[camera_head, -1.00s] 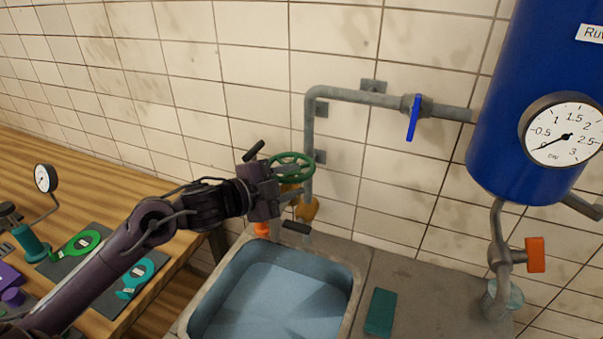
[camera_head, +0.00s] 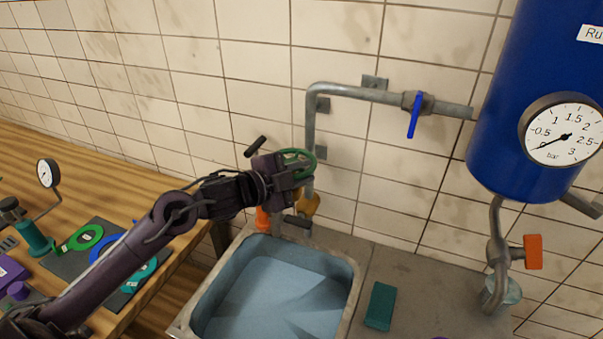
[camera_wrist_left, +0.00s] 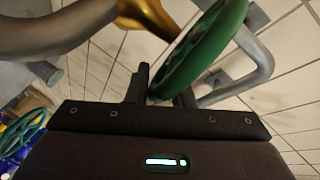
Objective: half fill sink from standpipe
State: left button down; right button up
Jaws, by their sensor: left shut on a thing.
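The standpipe is a grey pipe (camera_head: 311,130) on the tiled wall, with a brass valve body (camera_head: 312,203) low on it and a green handwheel (camera_head: 306,157). My left gripper (camera_head: 291,170) is shut on the handwheel's rim and hides part of the wheel. In the left wrist view the green wheel (camera_wrist_left: 206,50) sits at the fingers (camera_wrist_left: 163,92), with the brass body (camera_wrist_left: 148,14) behind. The sink (camera_head: 357,285) stands below, its basin pale blue inside; I cannot tell the water level. My right gripper does not show.
A blue lever (camera_head: 413,117) hangs on the upper pipe. A blue tank (camera_head: 522,160) with a gauge (camera_head: 563,135) and an orange-handled tap (camera_head: 533,252) is at right. A teal block (camera_head: 380,306) lies beside the sink. A wooden bench (camera_head: 110,190) holds coloured rings at left.

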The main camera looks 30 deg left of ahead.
pick_arm(q)
jog(key=shift+s+d+f, duration=0.1)
jog(key=shift+d+f, duration=0.05)
jog(key=shift+f, duration=0.15)
jog(key=shift+w+d+f+n+t+y+b, duration=0.1)
jog(key=shift+n+t+y+b, duration=0.05)
jog(key=shift+n+y+b, duration=0.3)
jog(key=shift+w+d+n+t+y+b, duration=0.1)
jog(key=shift+n+t+y+b, duration=0.05)
jog(key=shift+n+y+b, duration=0.3)
jog(key=n+y+b, duration=0.1)
jog(key=y+b, duration=0.1)
jog(key=b, duration=0.1)
jog(key=w+n+y+b, duration=0.1)
jog(key=n+y+b, duration=0.1)
jog(key=y+b, duration=0.1)
jog(key=shift+w+d+n+t+y+b, duration=0.2)
jog(key=shift+n+t+y+b, duration=0.1)
jog(key=shift+b, duration=0.45)
jog(key=shift+w+a+n+y+b, duration=0.1)
jog(key=shift+n+y+b, duration=0.25)
jog(key=shift+b, duration=0.2)
jog(key=c, duration=1.5)
grip_release()
jog(key=shift+o, duration=0.6)
jog(key=shift+w, duration=0.25)
jog(key=shift+s+r, duration=0.1)
jog(key=shift+r, duration=0.1)
